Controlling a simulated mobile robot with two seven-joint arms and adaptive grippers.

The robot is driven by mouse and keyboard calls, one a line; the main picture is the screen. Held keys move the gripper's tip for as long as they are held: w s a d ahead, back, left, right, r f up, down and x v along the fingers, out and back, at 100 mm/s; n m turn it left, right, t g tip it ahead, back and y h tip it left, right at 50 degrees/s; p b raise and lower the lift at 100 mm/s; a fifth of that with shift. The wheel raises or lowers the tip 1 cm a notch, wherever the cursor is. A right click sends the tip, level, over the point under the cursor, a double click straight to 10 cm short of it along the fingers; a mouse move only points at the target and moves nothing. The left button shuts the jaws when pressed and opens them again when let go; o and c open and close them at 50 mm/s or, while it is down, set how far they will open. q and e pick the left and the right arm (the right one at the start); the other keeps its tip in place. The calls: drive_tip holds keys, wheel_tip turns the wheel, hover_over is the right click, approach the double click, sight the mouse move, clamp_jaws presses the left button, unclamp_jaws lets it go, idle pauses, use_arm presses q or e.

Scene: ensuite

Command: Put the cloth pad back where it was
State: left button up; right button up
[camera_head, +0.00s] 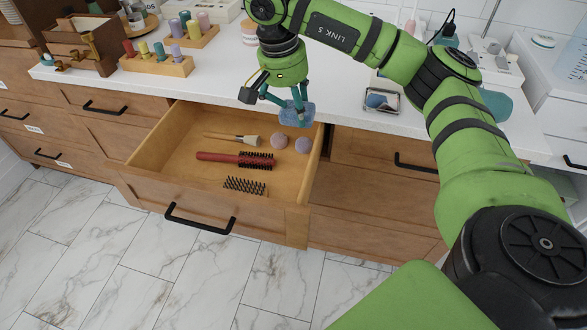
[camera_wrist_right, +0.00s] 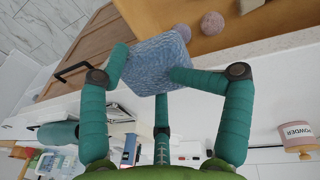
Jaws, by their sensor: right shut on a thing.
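The cloth pad (camera_wrist_right: 155,62) is a blue, textured block held between the teal fingers of my right gripper (camera_wrist_right: 147,70). In the head view, the pad (camera_head: 301,116) hangs at the fingertips of my right gripper (camera_head: 290,104). It appears by the counter's front edge, near the back right corner of the open drawer (camera_head: 150,190); its exact height above them is hard to tell. My left gripper is not in view.
The drawer holds a red-handled brush (camera_head: 235,158), a wooden-handled brush (camera_head: 232,138), a black bristled piece (camera_head: 245,186) and two round balls (camera_head: 280,141). A small framed item (camera_head: 382,100) lies on the counter (camera_head: 345,115) to the right. Peg racks (camera_head: 157,65) stand at left.

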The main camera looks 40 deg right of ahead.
drive_tip(key=b, duration=0.1)
hover_over(295, 174)
wheel_tip(295, 174, down, 6)
drive_tip(key=r, duration=0.1)
drive_tip(key=f, duration=0.7)
drive_tip(key=shift+w+a+f, duration=0.1)
drive_tip(key=shift+a+f, duration=0.15)
drive_tip(key=shift+f, duration=0.05)
wheel_tip(295, 174, down, 5)
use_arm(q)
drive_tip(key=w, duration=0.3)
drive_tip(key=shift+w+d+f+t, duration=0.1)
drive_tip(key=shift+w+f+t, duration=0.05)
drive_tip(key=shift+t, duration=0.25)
use_arm(e)
drive_tip(key=o, duration=1.3)
drive_tip(key=shift+f, duration=0.35)
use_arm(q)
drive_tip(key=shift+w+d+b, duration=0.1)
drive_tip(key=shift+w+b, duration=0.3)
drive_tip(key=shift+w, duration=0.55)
use_arm(e)
drive_tip(key=shift+w+a+r, duration=0.1)
drive_tip(key=shift+a+r, duration=0.05)
drive_tip(key=shift+r, duration=1.1)
drive_tip(key=shift+w+a+r, duration=0.1)
drive_tip(key=shift+r, duration=1.1)
drive_tip(key=shift+w+a+r, duration=0.1)
drive_tip(key=shift+a+r, duration=0.05)
drive_tip(key=shift+r, duration=1.1)
